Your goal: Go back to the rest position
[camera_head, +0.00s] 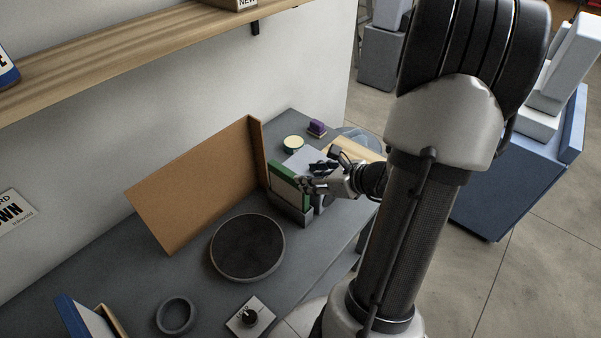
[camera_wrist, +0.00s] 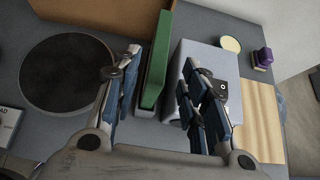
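My gripper (camera_head: 308,180) is at the far part of the grey counter, beside an upright green-edged panel (camera_head: 284,171). In the wrist view my gripper (camera_wrist: 160,62) has its two fingers spread wide. The green panel (camera_wrist: 158,55) shows between them, with a gap on either side, so the fingers do not seem to press on it. The panel stands in a grey block-like holder (camera_head: 291,209). My arm hides part of the counter's right side in the head view.
A brown board (camera_head: 200,185) stands left of the panel. A round dark plate (camera_head: 247,248), a grey ring (camera_head: 175,316) and a knob plate (camera_head: 250,318) lie nearer. A yellow-topped tin (camera_head: 293,144) and purple item (camera_head: 317,127) are behind. A wooden shelf (camera_head: 130,60) hangs above.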

